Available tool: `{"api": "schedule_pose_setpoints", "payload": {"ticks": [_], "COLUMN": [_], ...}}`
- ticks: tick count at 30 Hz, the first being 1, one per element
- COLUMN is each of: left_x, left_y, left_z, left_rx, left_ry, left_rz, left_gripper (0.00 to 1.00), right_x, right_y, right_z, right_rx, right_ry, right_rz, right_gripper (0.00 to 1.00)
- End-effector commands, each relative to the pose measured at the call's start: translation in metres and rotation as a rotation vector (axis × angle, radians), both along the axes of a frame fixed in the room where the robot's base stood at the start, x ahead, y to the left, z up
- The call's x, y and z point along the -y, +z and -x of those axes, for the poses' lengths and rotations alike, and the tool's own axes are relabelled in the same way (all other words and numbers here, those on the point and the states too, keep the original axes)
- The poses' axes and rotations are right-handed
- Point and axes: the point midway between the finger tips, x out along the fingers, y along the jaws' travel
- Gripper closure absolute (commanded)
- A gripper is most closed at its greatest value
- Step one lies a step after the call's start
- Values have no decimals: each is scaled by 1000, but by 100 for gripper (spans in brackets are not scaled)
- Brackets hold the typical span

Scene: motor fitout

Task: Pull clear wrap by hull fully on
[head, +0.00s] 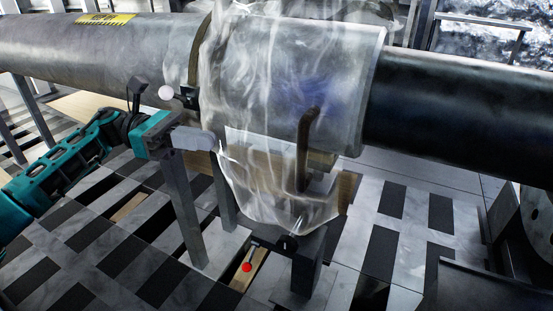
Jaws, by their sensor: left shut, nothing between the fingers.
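The clear wrap (235,75) is a wrinkled, see-through sheet draped around the middle of the large grey horizontal hull (95,50). Its lower part hangs below the hull in loose folds (270,200). A dark cylinder (460,100) continues to the right of the wrapped section. My left gripper (202,139) is shut and empty, at the lower left edge of the wrap. I cannot tell whether it touches the wrap. My right gripper is not in view.
A yellow warning label (105,19) is on the hull. A white ball knob (166,92) sticks out beside the wrap's left edge. A red knob (247,267) and a dark stand (293,272) are below. A dark, curved bar (305,150) shows at the wrap. The patterned floor is partly open.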

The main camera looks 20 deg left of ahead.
Motion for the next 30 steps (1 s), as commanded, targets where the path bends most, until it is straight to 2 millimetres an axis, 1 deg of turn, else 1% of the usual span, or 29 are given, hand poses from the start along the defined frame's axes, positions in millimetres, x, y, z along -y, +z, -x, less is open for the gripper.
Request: {"api": "schedule_pose_setpoints", "payload": {"ticks": [2,5,15,19,24,30], "left_x": [5,20,92,114,132,137], "left_y": [1,2,3,2,1,0], "left_z": [0,-1,-9,-12,-15,-15], "left_rx": [9,9,9,7,6,5], "left_ry": [-8,-10,-9,-8,-6,-5], "left_rz": [-8,-5,-2,-2,-3,-3], "left_gripper": [100,100,100,100,100,100], "right_x": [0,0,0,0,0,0], "right_y": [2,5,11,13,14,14], "right_z": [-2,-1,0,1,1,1], "right_rx": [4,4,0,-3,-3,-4], "right_ry": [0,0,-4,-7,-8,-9], "right_rz": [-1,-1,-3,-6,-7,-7], "right_gripper": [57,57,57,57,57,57]}}
